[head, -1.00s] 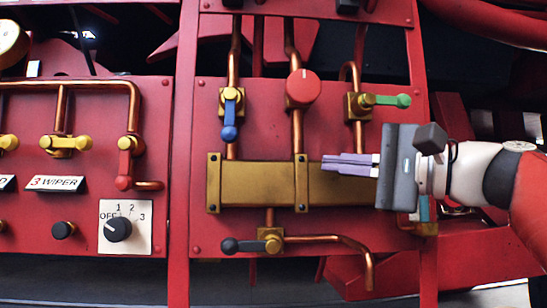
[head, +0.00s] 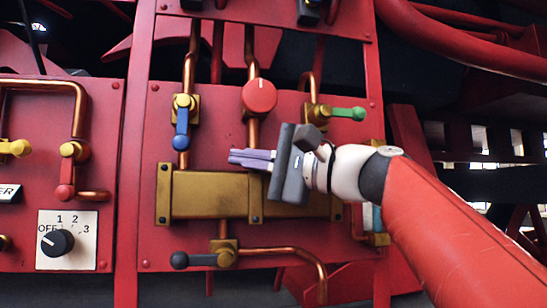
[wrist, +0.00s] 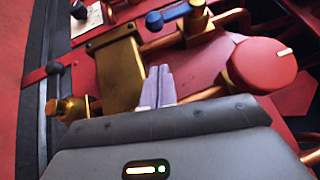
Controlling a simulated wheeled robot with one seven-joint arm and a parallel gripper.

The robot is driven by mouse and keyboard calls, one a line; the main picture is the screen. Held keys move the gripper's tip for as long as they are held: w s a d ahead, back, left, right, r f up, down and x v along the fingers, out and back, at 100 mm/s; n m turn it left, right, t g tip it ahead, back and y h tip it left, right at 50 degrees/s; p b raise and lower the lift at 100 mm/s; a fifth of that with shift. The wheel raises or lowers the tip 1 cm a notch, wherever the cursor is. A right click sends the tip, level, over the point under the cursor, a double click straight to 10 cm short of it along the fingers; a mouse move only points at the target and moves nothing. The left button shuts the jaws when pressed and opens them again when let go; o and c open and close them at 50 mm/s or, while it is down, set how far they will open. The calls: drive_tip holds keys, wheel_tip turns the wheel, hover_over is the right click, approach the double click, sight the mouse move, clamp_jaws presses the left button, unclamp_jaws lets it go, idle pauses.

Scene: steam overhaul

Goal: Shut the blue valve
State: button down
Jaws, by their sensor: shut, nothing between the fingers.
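The blue valve has a blue lever (head: 181,130) that hangs straight down from a brass body (head: 186,106) on a vertical copper pipe, at the upper left of the red panel in the head view. Its lever also shows at the top of the wrist view (wrist: 168,16). My gripper (head: 232,156) is in front of the brass block, right of and a little below the blue lever, apart from it. Its purple fingers are together with nothing between them and point left. The fingers also show in the middle of the wrist view (wrist: 157,86).
A red round knob (head: 259,96) stands out just above my gripper. A green lever (head: 348,113) points right on the right pipe. A brass block (head: 210,194) spans the panel below. A black lever (head: 195,259) sits under it. A selector dial (head: 57,242) is at lower left.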

sight(182, 123)
drive_tip(key=shift+s+a+r, duration=0.15)
drive_tip(key=shift+a+r, duration=0.05)
drive_tip(key=shift+a, duration=0.7)
drive_tip(key=shift+s+a+r, duration=0.15)
drive_tip(key=shift+a, duration=0.8)
drive_tip(key=shift+s+a+r, duration=0.15)
drive_tip(key=shift+a+r, duration=0.05)
drive_tip(key=shift+a, duration=0.7)
drive_tip(key=shift+a+f+m+y+b, duration=0.2)
drive_tip(key=shift+m+y+b, duration=0.1)
drive_tip(key=shift+b, duration=0.1)
